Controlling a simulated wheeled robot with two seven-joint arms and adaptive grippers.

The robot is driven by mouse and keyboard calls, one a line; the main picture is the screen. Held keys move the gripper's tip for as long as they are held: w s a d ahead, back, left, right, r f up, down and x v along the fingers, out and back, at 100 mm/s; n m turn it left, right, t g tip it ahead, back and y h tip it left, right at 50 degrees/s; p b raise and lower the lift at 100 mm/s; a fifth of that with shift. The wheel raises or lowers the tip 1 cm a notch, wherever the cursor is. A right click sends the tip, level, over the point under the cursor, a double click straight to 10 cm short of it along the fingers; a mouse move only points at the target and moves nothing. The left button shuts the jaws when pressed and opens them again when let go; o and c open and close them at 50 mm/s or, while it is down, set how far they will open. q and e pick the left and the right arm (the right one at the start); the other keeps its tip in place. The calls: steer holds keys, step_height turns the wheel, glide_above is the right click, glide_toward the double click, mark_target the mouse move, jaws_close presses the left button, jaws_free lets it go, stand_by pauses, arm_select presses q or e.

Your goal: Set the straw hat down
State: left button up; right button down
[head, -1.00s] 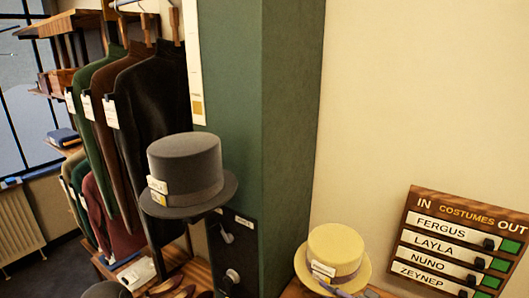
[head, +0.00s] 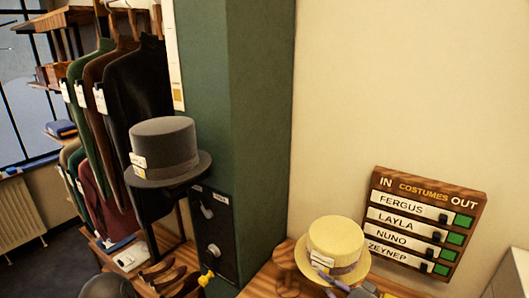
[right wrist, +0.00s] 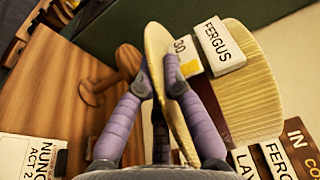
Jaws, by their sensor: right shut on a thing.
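The straw hat (head: 338,240) is pale yellow with a band and a white tag, at the lower right of the head view. My right gripper (right wrist: 160,80) is shut on its brim, with one purple finger on each side. In the right wrist view the straw hat (right wrist: 255,95) is tilted on edge, showing a tag that reads FERGUS. In the head view my right gripper (head: 326,276) is at the near side of the brim. A wooden peg-like stand (right wrist: 97,90) is beside the hat, apparently empty. My left gripper is not in view.
A grey top hat (head: 167,150) is at left, before hanging jackets (head: 125,95). A green pillar (head: 235,110) rises behind. The costumes board (head: 380,185) is on the right wall. A NUNO card (right wrist: 32,158) lies on the wooden top (right wrist: 60,80). A dark rounded thing (head: 105,287) is at the bottom left.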

steer(key=shift+w+a+f+m+t+h, duration=0.2)
steer(key=shift+w+a+m+t+h, duration=0.1)
steer(key=shift+w+a, duration=0.3)
steer(key=shift+d+f+m+t+h, duration=0.15)
steer(key=shift+d+m+t+h, duration=0.25)
steer(key=shift+h, duration=0.1)
steer(key=f+m+h, duration=0.1)
steer(key=t+h, duration=0.1)
steer(key=shift+w+f+m+h, duration=0.2)
steer(key=shift+f+m+h, duration=0.1)
steer(key=shift+f+m, duration=0.1)
arm_select(q)
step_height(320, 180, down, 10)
steer(key=b, duration=1)
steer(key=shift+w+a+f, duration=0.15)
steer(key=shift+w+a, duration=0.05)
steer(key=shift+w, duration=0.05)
arm_select(e)
step_height(320, 180, down, 12)
steer(key=d+m+t+h, duration=0.1)
steer(key=h, duration=0.1)
steer(key=shift+s+m+h, duration=0.2)
steer(key=shift+m+h, duration=0.1)
steer(key=shift+m, duration=0.1)
steer(key=shift+d, duration=0.15)
